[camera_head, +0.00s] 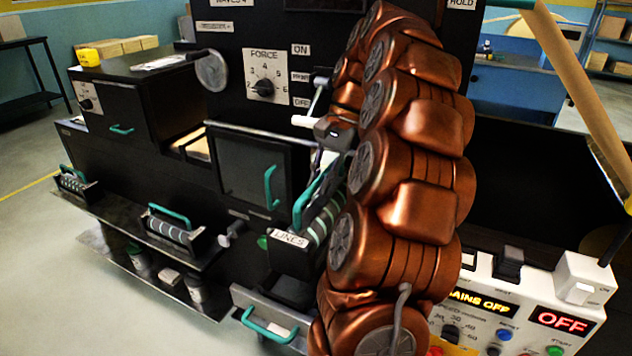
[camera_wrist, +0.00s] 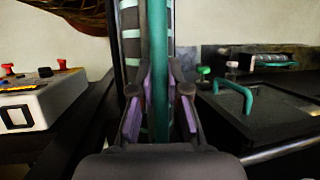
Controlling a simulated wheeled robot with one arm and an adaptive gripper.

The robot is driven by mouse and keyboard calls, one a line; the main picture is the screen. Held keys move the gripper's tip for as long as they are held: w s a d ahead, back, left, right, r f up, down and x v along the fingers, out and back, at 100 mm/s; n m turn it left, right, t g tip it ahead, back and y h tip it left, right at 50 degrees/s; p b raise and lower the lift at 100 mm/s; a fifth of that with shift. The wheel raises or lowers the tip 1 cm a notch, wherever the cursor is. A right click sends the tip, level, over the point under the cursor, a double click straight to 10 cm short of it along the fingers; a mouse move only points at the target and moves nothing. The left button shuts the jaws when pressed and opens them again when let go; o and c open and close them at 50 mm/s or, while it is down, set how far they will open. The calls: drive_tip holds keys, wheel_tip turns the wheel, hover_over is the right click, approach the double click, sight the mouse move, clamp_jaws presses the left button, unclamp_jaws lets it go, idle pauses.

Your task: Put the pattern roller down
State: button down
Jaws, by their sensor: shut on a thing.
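The pattern roller (camera_head: 316,226) has a teal handle and a dark, pale-striped drum. It is at the middle of the head view, partly hidden by my copper-coloured arm, beside a dark block labelled LINES (camera_head: 290,238). In the wrist view the roller (camera_wrist: 130,48) runs lengthwise away from me, with its teal handle (camera_wrist: 159,60) in front. My gripper (camera_wrist: 161,108) has its purple-padded fingers on either side of that handle, shut on it. I cannot tell whether the roller touches anything below.
An open-looking drawer (camera_head: 268,318) is below. A white control box (camera_head: 535,290) reading OFF stands at right. Floor at left is clear.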

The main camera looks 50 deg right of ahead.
sight(324, 198)
wheel_tip(324, 198, down, 2)
drive_tip(key=shift+f, duration=0.65)
drive_tip(key=shift+f+p, duration=0.65)
drive_tip(key=shift+f, duration=1.25)
drive_tip(key=c, duration=1.2)
unclamp_jaws()
drive_tip(key=shift+o, duration=0.2)
